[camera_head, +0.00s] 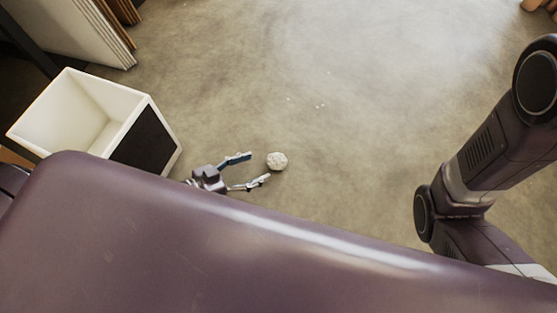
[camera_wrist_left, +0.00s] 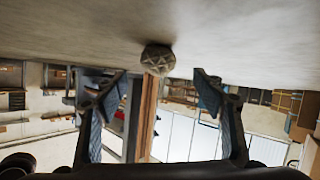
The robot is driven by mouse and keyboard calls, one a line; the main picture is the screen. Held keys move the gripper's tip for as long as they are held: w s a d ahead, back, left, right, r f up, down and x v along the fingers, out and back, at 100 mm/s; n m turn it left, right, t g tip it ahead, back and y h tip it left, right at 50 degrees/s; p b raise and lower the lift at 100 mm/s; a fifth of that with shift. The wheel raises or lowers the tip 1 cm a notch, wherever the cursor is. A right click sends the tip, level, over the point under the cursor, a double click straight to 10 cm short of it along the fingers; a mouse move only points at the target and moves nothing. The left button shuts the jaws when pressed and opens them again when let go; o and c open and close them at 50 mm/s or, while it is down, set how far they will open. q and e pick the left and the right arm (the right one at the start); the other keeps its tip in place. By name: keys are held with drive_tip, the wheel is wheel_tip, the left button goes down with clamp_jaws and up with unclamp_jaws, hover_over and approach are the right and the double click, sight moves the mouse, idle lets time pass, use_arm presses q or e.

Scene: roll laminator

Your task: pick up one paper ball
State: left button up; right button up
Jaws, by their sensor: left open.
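One paper ball (camera_head: 277,161), pale and crumpled, lies on the concrete floor near the middle of the head view. My left gripper (camera_head: 254,170) is low near the floor, just left of the ball, with its two fingers spread and pointing toward it. In the left wrist view the ball (camera_wrist_left: 158,59) shows at the top middle, ahead of the gap between the open fingers (camera_wrist_left: 162,82), apart from them. Nothing is between the fingers. My right gripper is out of view; only part of my right arm shows at the right of the head view.
A white bin (camera_head: 138,112) with a dark side panel stands on the floor left of my left gripper. Pale panels (camera_head: 80,30) lean at the upper left. A few tiny white scraps (camera_head: 320,105) lie beyond the ball. The floor around the ball is clear.

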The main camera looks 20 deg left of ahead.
sight(268, 165)
use_arm(q)
drive_tip(key=shift+b+x, duration=0.5)
drive_tip(key=shift+x, duration=0.45)
drive_tip(key=w+d+f+b, duration=0.2)
drive_tip(key=b, duration=0.1)
drive_tip(key=shift+w+d+f, duration=0.1)
drive_tip(key=shift+d+f, duration=0.1)
drive_tip(key=shift+d, duration=0.05)
drive_tip(key=shift+w+d+b, duration=0.3)
drive_tip(key=shift+w+b, duration=0.05)
drive_tip(key=shift+b, duration=0.1)
drive_tip(key=shift+c, duration=0.3)
drive_tip(key=c, duration=0.9)
